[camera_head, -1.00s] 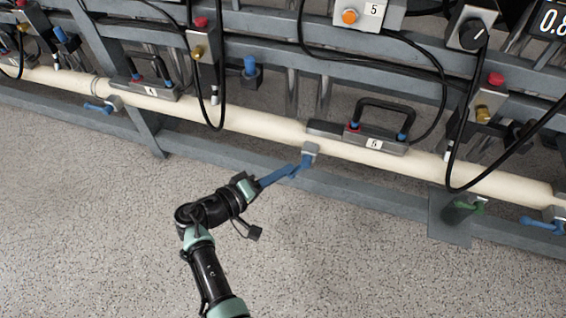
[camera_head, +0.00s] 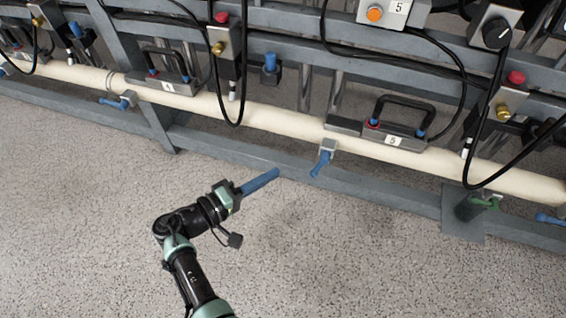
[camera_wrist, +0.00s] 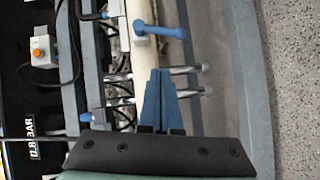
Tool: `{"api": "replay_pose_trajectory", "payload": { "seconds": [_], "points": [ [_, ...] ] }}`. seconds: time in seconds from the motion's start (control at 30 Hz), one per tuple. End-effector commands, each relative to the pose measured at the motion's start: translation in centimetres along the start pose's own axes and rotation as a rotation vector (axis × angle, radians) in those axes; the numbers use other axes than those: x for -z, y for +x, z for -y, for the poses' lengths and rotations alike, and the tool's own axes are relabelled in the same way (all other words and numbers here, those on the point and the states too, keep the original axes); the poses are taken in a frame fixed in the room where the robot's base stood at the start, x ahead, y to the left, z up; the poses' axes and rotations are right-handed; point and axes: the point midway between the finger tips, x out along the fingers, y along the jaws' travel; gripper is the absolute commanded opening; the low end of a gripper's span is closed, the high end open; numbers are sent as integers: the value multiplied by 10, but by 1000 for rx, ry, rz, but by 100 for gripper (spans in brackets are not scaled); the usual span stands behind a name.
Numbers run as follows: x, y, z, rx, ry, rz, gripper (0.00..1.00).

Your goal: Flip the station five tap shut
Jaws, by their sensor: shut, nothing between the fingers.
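The station five tap is a blue lever (camera_head: 320,165) on a small grey block under the cream pipe, below the block labelled 5. The lever points down and away from the pipe, roughly across it. In the wrist view the lever (camera_wrist: 162,31) sticks out to the right from its block, near the top. My gripper (camera_head: 277,172) has long blue fingers, shut together and empty. In the head view it is left of the lever, with a visible gap. In the wrist view the closed fingertips (camera_wrist: 160,72) are below the lever, apart from it.
The cream pipe (camera_head: 275,120) runs across the rack above a grey lower beam (camera_head: 385,190). Black cables (camera_head: 236,110) loop over the rack. The speckled floor in front is clear.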

Motion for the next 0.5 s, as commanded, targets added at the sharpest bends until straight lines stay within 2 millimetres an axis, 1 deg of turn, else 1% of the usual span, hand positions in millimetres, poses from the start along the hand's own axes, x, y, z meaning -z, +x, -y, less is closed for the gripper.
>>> {"api": "replay_pose_trajectory", "payload": {
  "seconds": [0.03, 0.1, 0.2, 0.33, 0.5],
  "points": [
    [1, -13, -3, 2, -3, -5, 0],
    [1, -25, -3, 1, -2, -4, 0],
    [1, -38, -2, 1, -2, -4, 0],
    [0, -46, -1, 1, -2, 0, 0],
    [0, -49, 0, 1, -1, 0, 0]
  ]
}}
